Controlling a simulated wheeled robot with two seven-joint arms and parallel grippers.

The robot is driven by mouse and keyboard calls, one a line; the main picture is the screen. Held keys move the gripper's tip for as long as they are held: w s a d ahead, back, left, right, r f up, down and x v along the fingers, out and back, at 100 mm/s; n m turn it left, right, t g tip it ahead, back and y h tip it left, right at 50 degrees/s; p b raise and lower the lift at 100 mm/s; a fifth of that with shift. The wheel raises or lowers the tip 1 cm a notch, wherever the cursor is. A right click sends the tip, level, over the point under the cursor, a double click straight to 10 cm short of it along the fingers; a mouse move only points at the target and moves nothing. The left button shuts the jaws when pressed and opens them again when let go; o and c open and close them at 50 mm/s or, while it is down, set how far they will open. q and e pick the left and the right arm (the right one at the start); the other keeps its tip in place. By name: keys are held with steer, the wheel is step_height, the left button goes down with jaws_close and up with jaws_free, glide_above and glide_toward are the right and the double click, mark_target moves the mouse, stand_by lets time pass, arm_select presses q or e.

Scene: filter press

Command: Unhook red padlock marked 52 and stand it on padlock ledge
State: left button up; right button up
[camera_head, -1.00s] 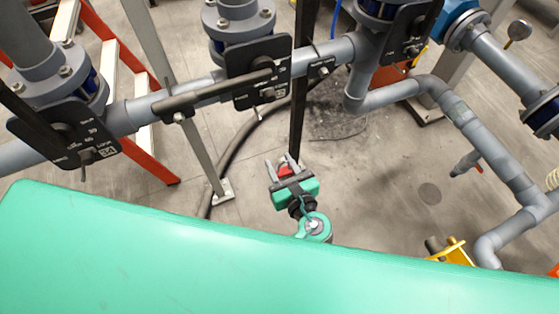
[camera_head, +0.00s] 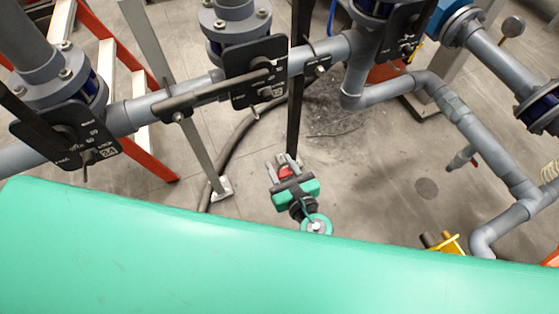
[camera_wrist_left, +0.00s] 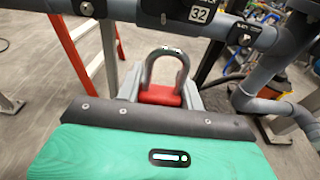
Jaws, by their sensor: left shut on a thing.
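My left gripper (camera_head: 281,163) is below the pipe line in the head view, shut on a red padlock (camera_head: 285,174). In the left wrist view the padlock's red body (camera_wrist_left: 159,95) sits between the grey fingers (camera_wrist_left: 160,92), with its grey shackle standing up. The shackle's arch looks clear of the pipe and plates behind it. The padlock's number cannot be read. I cannot pick out the padlock ledge. My right gripper is not in view.
A grey pipe (camera_head: 205,92) with black valve plates crosses above the gripper; one plate (camera_wrist_left: 200,12) reads 32. A dark upright post (camera_head: 297,110) stands right behind the gripper. A red ladder (camera_head: 140,145) is at left. Grey pipes (camera_head: 470,140) fill the right; open floor lies between.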

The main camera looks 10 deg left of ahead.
mark_target(284, 180)
arm_select(q)
steer(key=shift+f+p+v, duration=0.2)
steer(key=shift+p+v, duration=0.25)
steer(key=shift+v, duration=0.9)
steer(key=shift+f+p+v, duration=0.25)
steer(key=shift+p+v, duration=0.15)
steer(key=shift+v, duration=0.95)
steer(key=shift+w+a+f, duration=0.1)
steer(key=shift+a+f, duration=0.05)
steer(key=shift+a, duration=0.25)
steer(key=w+a+r+m+t+h, duration=0.1)
steer(key=w+a+h, duration=0.15)
steer(key=a, duration=0.35)
steer(key=w+a+r+m+t+h, duration=0.1)
steer(key=w+a+m, duration=0.15)
steer(key=a, duration=0.45)
steer(key=w+a+r+m+t+h+b, duration=0.1)
steer(key=w+a+r+m+h, duration=0.2)
steer(key=r, duration=0.6)
steer(key=shift+a+r+h, duration=0.25)
steer(key=shift+a+h, duration=0.35)
steer(key=shift+h, duration=0.65)
